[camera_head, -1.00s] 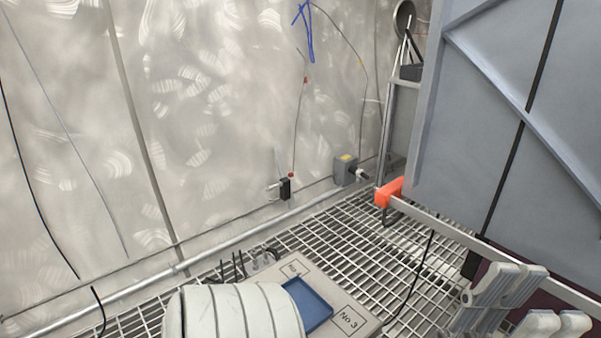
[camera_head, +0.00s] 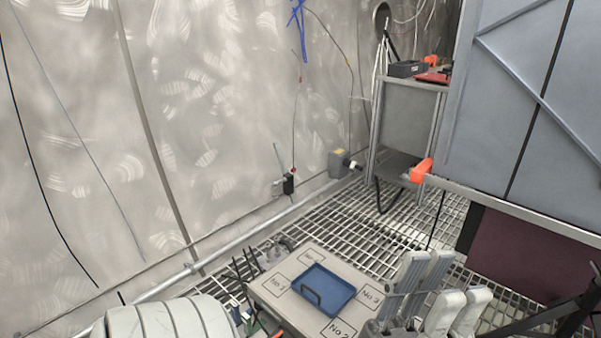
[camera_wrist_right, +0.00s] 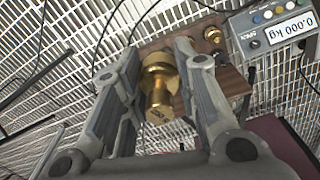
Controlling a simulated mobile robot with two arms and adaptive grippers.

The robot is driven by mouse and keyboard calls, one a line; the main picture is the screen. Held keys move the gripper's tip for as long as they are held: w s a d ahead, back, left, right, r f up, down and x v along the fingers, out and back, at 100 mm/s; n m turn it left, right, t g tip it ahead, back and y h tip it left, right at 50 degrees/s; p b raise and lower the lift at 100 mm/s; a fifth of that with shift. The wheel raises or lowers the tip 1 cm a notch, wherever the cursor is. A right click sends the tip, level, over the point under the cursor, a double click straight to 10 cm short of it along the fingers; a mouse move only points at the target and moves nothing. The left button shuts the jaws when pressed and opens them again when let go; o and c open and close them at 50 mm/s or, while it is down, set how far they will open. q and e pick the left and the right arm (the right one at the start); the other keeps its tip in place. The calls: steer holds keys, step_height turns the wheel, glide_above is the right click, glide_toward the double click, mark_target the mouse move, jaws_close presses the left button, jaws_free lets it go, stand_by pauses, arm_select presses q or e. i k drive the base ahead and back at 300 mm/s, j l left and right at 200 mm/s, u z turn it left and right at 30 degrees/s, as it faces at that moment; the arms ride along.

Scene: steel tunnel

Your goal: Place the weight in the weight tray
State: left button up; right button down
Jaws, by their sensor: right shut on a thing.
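A brass weight (camera_wrist_right: 158,88) is between the fingers of my right gripper (camera_wrist_right: 162,92) in the right wrist view. That gripper is shut on it, above a brown wooden block (camera_wrist_right: 232,83). Whether the weight touches the block I cannot tell. A smaller brass weight (camera_wrist_right: 212,36) stands on the block. In the head view, a blue tray (camera_head: 335,281) with a dark handle-like piece lies on a grey board with numbered labels.
A scale (camera_wrist_right: 277,27) reading 0.000 kg stands beside the wooden block. Dark prongs and small pegs (camera_head: 255,262) stand left of the grey board (camera_head: 270,303). Open grating (camera_head: 355,215) lies behind.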

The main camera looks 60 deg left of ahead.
mark_target(323, 290)
steer(key=j+u, duration=0.35)
steer(key=u, duration=0.15)
steer(key=i+j+u, duration=0.1)
steer(key=j+u, duration=0.2)
steer(key=u, duration=0.15)
steer(key=i+j, duration=0.15)
steer(key=j, duration=0.2)
steer(key=i+j, duration=0.1)
steer(key=j, duration=0.25)
steer(key=i+j, duration=0.15)
steer(key=j, duration=0.2)
steer(key=i+j, duration=0.1)
steer(key=j, duration=0.25)
steer(key=i+j, duration=0.15)
steer(key=j, duration=0.2)
steer(key=i+j, duration=0.15)
steer(key=j, duration=0.2)
